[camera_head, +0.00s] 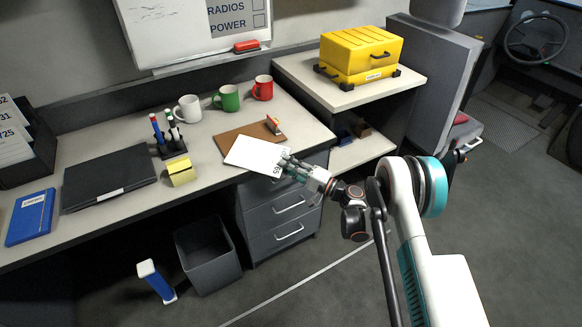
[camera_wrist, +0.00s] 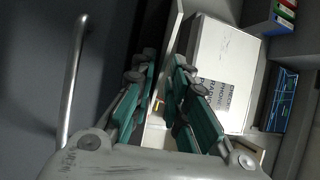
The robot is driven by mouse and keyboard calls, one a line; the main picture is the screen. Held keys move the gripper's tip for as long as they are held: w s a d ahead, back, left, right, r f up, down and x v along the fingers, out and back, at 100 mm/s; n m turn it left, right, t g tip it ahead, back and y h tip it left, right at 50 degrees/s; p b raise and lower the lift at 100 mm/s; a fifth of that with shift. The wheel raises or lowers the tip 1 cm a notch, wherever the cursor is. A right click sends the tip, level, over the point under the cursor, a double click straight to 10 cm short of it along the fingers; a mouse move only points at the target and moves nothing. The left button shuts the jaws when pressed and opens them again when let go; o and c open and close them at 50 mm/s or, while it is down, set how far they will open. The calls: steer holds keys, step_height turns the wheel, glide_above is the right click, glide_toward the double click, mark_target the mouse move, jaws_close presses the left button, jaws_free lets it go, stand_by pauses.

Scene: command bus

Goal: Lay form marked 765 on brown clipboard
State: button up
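The white form (camera_head: 254,153) is at the desk's front edge, over the near part of the brown clipboard (camera_head: 232,136). Only the end of its number, seemingly "65", shows beside my gripper (camera_head: 286,163). My gripper is closed on the form's right edge. In the wrist view a thin pale strip, the form edge-on (camera_wrist: 177,32), runs between the teal fingers of my gripper (camera_wrist: 165,72). The clipboard lies flat with its clip (camera_head: 273,125) at its right end. I cannot tell whether the form touches the clipboard.
White, green and red mugs (camera_head: 230,97) stand behind the clipboard. A pen holder (camera_head: 169,137), yellow notes (camera_head: 181,172), black folder (camera_head: 110,180) and blue binder (camera_head: 31,217) lie left. A file rack (camera_head: 40,150) holds other numbered forms. Drawers (camera_head: 284,215) are below.

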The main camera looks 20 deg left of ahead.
jaws_close()
steer(key=shift+r, duration=0.1)
step_height(320, 180, up, 11)
steer(key=p, duration=0.3)
steer(key=shift+p, duration=0.4)
stand_by(1.1)
steer(key=shift+f, duration=0.2)
steer(key=shift+w+a+f+b, duration=0.2)
steer(key=shift+f+b, duration=0.45)
steer(key=shift+f, duration=0.95)
steer(key=shift+w+a+f+b, duration=0.2)
steer(key=shift+f+b, duration=0.4)
steer(key=shift+f, duration=1)
steer(key=shift+w+a+f+b, duration=0.15)
steer(key=shift+f+b, duration=0.5)
steer(key=shift+f, duration=0.95)
